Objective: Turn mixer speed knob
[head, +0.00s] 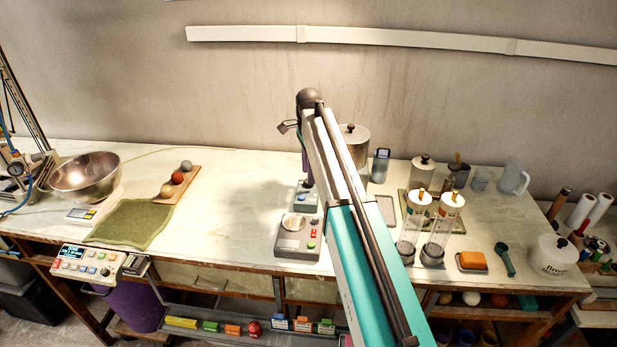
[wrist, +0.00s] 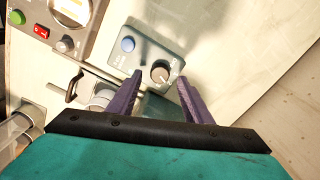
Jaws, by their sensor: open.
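The knob (wrist: 160,72) is round with a pale top and sits on a small blue-grey control box (wrist: 135,57) beside a blue button (wrist: 127,44). The same box (head: 300,203) stands on the table behind a larger grey unit in the head view, where the knob is not clear. My gripper (wrist: 160,82) is open, with purple fingers. In the wrist view its tips lie on either side of the knob; I cannot tell whether they touch it. In the head view my gripper (head: 308,184) points down just above the box, partly hidden by my arm.
The grey unit (head: 290,246) with a round plate and red and green controls is close in front; its red switch (wrist: 40,30) shows in the wrist view. A metal canister (head: 358,142) stands behind my arm. The table left of the box is clear up to a wooden board (head: 178,185).

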